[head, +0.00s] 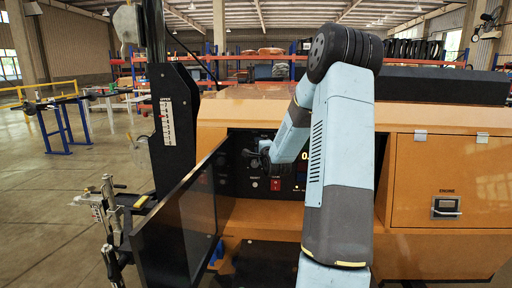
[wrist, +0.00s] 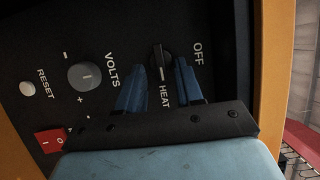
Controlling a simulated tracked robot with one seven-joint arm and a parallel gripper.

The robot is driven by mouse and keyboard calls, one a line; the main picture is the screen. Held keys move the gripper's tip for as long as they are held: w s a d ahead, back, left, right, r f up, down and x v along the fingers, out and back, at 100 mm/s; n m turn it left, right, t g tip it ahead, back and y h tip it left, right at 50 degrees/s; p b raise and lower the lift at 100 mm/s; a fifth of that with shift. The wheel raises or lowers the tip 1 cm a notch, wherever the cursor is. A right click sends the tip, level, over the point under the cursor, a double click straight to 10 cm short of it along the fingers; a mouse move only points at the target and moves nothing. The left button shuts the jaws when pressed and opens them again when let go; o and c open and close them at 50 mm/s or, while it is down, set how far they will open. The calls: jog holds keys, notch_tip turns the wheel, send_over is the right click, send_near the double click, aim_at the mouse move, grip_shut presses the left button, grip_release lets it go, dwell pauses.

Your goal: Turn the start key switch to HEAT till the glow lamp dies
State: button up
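The start key switch (wrist: 162,62) is a dark bar on the black control panel, beside the labels OFF and HEAT in the wrist view. My gripper (wrist: 161,68) has its two blue fingers apart, one on each side of the key. A gap shows between each finger and the key, so I see no firm contact. In the head view my gripper (head: 264,152) is at the panel inside the open cabinet, and the key there is too small or hidden to make out. I cannot pick out the glow lamp in either view.
A grey VOLTS knob (wrist: 84,76), a RESET button (wrist: 27,89) and a red rocker switch (wrist: 50,140) sit left of the key. The open cabinet door (head: 178,220) stands left of my arm. A closed ENGINE door (head: 437,180) is at the right.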

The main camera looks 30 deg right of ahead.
jog(key=shift+s+r, duration=0.1)
jog(key=v, duration=1.3)
jog(key=shift+s, duration=0.4)
jog(key=shift+a, duration=0.15)
jog(key=s+a+r+n+g+y, duration=0.1)
jog(key=s+a+r+n+g, duration=0.3)
jog(key=a, duration=0.3)
jog(key=s+a+r+n+g, duration=0.2)
jog(key=s+a+n, duration=0.1)
jog(key=a+n, duration=0.35)
jog(key=s+a+r+n+g+y, duration=0.1)
jog(key=s+a+n+g, duration=0.2)
jog(key=s, duration=0.9)
jog(key=s+a+r+n+g+y, duration=0.1)
jog(key=s+a+n+g, duration=0.2)
jog(key=s+a+n, duration=0.4)
jog(key=s, duration=0.5)
jog(key=shift+r+y, duration=0.3)
jog(key=shift+y, duration=0.1)
